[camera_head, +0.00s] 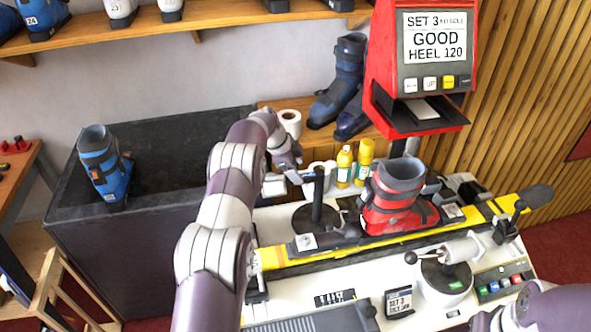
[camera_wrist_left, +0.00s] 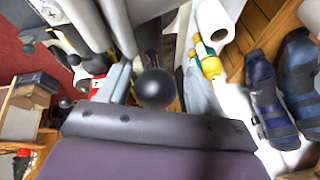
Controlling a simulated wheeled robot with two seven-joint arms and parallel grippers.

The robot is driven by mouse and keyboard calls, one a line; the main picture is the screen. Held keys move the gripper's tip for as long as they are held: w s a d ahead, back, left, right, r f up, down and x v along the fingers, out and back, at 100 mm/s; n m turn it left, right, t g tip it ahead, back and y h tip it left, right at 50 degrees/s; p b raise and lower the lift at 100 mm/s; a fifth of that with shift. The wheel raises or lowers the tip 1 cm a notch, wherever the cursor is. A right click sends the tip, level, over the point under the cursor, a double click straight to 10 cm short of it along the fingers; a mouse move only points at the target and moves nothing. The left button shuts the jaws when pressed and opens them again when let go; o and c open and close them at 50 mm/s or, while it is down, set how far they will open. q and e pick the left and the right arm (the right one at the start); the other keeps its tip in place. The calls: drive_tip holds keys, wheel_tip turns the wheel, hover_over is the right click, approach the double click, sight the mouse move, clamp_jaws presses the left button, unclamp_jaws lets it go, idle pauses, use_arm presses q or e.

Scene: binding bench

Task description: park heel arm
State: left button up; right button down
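A black post with a knob on top (camera_head: 319,171), which I take for the heel arm's handle, rises from a round dark base (camera_head: 300,220) left of the red boot. The red ski boot (camera_head: 395,205) stands upright on the yellow and black rail (camera_head: 480,215). My left gripper (camera_head: 303,177) reaches down to the knob from the left. In the left wrist view the black ball knob (camera_wrist_left: 155,88) sits between the two grey fingers, which look apart with small gaps beside it. My right arm shows only in part at the lower right; its fingers are not visible.
A red machine display (camera_head: 435,45) reads GOOD, HEEL 120. Yellow bottles (camera_head: 345,165) and a white roll (camera_head: 291,122) stand behind the post. A lever with a black ball (camera_head: 411,258) and a button panel (camera_head: 500,282) are in front. A blue boot (camera_head: 103,165) stands on the dark counter.

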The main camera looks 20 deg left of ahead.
use_arm(q)
drive_tip(key=shift+f, duration=0.15)
drive_tip(key=p+v, duration=0.6)
drive_tip(key=v, duration=0.6)
drive_tip(key=shift+r, duration=0.3)
drive_tip(key=shift+a, duration=0.15)
